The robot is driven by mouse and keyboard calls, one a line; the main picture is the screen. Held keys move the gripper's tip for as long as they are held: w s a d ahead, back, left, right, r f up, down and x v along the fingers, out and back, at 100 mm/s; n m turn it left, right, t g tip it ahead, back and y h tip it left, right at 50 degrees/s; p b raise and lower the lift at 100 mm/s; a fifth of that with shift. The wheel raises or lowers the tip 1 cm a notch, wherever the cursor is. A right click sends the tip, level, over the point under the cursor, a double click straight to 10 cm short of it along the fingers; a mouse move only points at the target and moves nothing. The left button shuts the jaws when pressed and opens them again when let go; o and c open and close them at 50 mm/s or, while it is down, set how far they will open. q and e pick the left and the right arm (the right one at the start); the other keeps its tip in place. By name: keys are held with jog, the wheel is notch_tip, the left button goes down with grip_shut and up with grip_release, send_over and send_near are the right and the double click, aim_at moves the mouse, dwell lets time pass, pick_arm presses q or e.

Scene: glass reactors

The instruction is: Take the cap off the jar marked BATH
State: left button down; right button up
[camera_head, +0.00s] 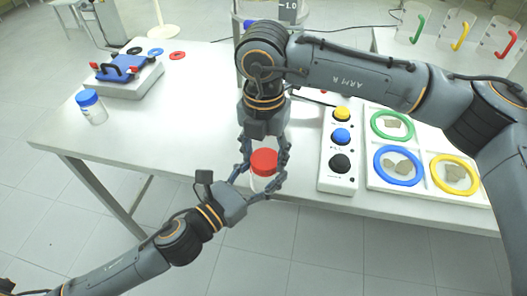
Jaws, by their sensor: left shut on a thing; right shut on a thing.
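A clear jar (258,184) with a red cap (264,158) is at the front edge of the white table, between my two grippers. Any marking on it cannot be read. My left gripper (258,181) comes from the lower left and is shut around the jar's body. My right gripper (264,163) comes down from above and is shut with its fingers on both sides of the red cap. The cap appears to sit on the jar; the fingers hide part of the join. Another jar (95,113) with a blue cap stands at the table's left.
A block with a blue, red-handled piece (121,67) stands at the back left, near several coloured rings. A button box (339,176) and a tray of ringed samples (415,183) lie right of the jar. The table's left middle (180,120) is clear.

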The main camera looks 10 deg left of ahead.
pick_arm(q)
jog(key=shift+s+d+r, duration=0.2)
jog(key=shift+s+d, duration=0.1)
jog(key=shift+d, duration=0.05)
pick_arm(e)
jog(key=n, duration=0.6)
jog(key=shift+w, duration=0.1)
jog(key=n, duration=1.2)
jog(key=shift+d+r, duration=0.1)
jog(key=shift+d, duration=0.05)
jog(key=n, duration=0.4)
jog(key=shift+w, duration=0.1)
jog(key=n, duration=0.4)
jog(key=shift+w, duration=0.1)
jog(key=n, duration=0.6)
jog(key=shift+w, duration=0.1)
jog(key=n, duration=1)
jog(key=shift+w, duration=0.15)
jog(key=n, duration=0.4)
jog(key=shift+a+n, duration=0.2)
jog(key=shift+n, duration=0.2)
